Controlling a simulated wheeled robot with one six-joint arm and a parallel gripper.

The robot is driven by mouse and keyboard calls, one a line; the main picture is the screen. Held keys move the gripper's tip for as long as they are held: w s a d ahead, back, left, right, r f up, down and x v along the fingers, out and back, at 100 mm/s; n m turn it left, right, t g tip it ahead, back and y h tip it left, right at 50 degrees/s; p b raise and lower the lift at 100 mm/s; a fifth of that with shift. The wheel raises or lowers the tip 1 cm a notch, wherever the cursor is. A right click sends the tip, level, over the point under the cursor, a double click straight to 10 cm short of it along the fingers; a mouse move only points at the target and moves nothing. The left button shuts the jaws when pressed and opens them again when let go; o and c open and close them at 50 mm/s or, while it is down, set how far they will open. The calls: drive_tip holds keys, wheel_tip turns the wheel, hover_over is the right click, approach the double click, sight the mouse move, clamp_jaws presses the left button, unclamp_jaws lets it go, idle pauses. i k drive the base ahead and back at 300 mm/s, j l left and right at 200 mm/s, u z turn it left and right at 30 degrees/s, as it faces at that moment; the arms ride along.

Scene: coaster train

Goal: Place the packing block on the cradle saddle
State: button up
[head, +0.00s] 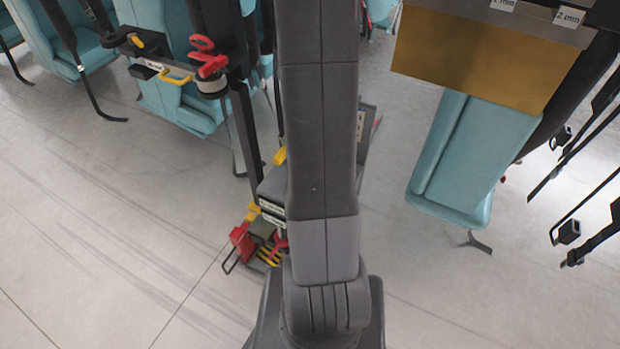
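My gripper is not in view. Only grey links of my own arm run down the middle of the head view and cover what is behind them. I cannot make out a packing block or a cradle saddle for certain. At the upper right is a brown flat panel (484,58) with a grey strip (535,14) along its far edge, marked with "2 mm" and another mm label. I cannot tell whether these labelled pieces are packing blocks.
Teal seats stand at the upper left (160,45) and right (470,160). A dark stand at left holds a red-handled item (208,62) and a yellow handle (176,76). A red box (240,243) sits low beside my arm. Black straps (590,130) hang at right. The lower-left floor is clear.

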sight(258, 223)
drive_tip(key=k+l+z, duration=0.1)
drive_tip(key=k+z, duration=0.3)
drive_tip(key=k, duration=0.15)
drive_tip(key=j+z, duration=0.15)
drive_tip(key=z, duration=1.15)
drive_tip(key=j, duration=0.6)
drive_tip(key=k+j, duration=0.1)
drive_tip(key=j, duration=0.5)
drive_tip(key=j+z, duration=0.1)
drive_tip(key=j, duration=0.5)
drive_tip(key=k, duration=0.05)
